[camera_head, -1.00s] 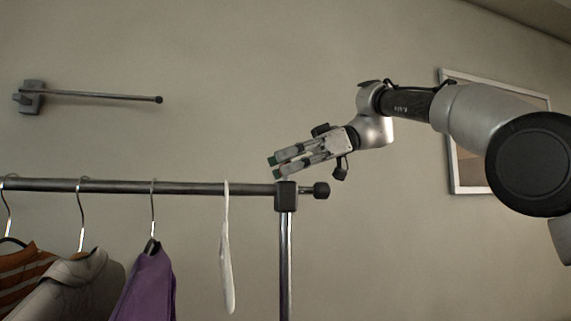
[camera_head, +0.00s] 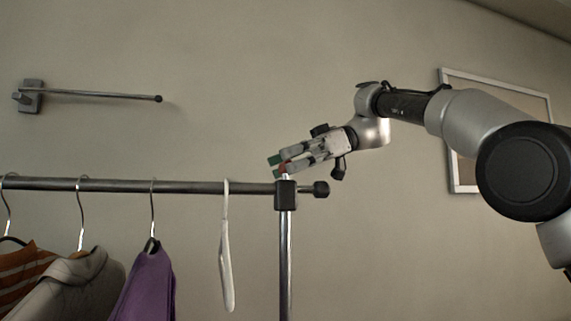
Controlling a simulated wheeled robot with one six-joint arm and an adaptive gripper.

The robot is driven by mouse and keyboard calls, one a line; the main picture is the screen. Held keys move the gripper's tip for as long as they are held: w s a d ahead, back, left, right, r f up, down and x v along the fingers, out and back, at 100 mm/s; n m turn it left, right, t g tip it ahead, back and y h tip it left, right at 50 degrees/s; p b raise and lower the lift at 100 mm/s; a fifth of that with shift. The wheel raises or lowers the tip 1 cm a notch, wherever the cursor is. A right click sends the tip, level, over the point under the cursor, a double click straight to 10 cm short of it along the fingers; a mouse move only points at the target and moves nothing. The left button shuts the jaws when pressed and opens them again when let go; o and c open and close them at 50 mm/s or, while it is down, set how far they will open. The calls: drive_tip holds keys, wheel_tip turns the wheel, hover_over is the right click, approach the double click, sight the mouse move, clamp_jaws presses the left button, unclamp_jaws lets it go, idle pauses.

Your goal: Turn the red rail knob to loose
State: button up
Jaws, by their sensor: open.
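A small red knob (camera_head: 283,168) shows just above the black joint block at the top of the rail's upright post (camera_head: 286,250). A short pale stem is visible below it. My gripper (camera_head: 279,165) reaches in from the right, tilted down to the left, with its fingers apart. The lower fingertip is largely hidden near the knob. I cannot tell whether the fingers touch the knob.
The horizontal clothes rail (camera_head: 130,186) holds several hangers, a purple garment (camera_head: 148,285) and a white hanging strip (camera_head: 226,260). A black end knob (camera_head: 321,189) sits right of the block. A wall-mounted bar (camera_head: 95,94) is upper left. A picture frame (camera_head: 465,185) hangs behind my arm.

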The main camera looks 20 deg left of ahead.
drive_tip(key=v, duration=1.2)
drive_tip(key=shift+f, duration=0.15)
